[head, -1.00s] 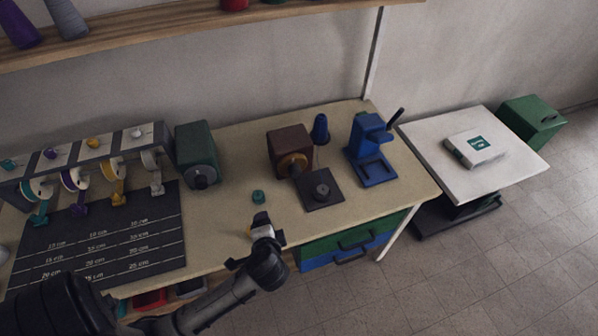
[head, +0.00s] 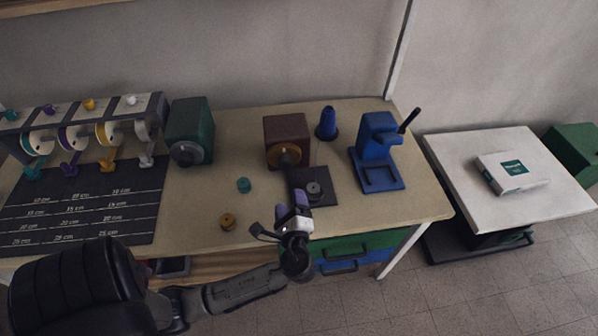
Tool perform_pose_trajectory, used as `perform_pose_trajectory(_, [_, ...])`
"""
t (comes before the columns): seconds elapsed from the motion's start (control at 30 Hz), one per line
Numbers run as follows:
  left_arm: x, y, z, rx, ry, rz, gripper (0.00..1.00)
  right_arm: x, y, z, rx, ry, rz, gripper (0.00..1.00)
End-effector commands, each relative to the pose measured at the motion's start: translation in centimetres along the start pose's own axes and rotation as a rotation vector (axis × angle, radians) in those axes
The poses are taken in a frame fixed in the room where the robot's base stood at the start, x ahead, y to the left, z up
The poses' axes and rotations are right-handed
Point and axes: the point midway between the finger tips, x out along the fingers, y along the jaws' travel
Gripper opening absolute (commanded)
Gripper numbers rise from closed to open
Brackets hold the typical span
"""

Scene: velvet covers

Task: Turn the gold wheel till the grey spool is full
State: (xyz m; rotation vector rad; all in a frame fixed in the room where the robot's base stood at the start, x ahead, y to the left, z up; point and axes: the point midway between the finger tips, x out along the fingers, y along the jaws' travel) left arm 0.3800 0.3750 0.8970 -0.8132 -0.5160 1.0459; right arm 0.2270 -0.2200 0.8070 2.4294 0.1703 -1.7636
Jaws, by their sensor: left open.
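The gold wheel (head: 289,157) is on the front of a brown box (head: 280,130) near the middle of the table. The grey spool (head: 314,187) sits on a dark square plate (head: 298,179) just in front of the box. How much thread is on it is too small to tell. My left gripper (head: 292,207) is open and empty, in front of the plate near the table's front edge. It is apart from the wheel and seems to hide a little of the plate's near side. My right gripper is not in view.
A teal spool (head: 244,185) and a small gold spool (head: 228,221) lie on the table left of my gripper. A blue cone (head: 326,124) stands behind, a blue lever device (head: 378,152) at right, a green box (head: 190,130) at left.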

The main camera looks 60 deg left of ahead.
Motion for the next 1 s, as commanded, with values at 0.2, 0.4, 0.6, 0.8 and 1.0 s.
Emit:
perform_pose_trajectory(0.2, [1.2, 0.5, -0.4, 0.0, -0.002, -0.002, 0.72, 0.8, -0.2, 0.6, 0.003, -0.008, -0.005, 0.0])
perform_pose_trajectory(0.4, [4.5, 0.5, -0.4, 0.0, -0.003, -0.003, 0.72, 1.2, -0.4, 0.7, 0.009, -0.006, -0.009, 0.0])
perform_pose_trajectory(0.6, [8.3, 0.5, -0.4, 0.0, -0.002, -0.002, 0.72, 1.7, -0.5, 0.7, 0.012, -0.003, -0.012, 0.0])
perform_pose_trajectory(0.8, [11.3, 0.5, -0.4, -0.001, -0.001, -0.001, 0.72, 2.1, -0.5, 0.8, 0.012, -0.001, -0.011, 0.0])
perform_pose_trajectory(1.0, [13.1, 0.5, -0.4, -0.001, 0.0, 0.0, 0.72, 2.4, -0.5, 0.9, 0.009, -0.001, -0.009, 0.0])
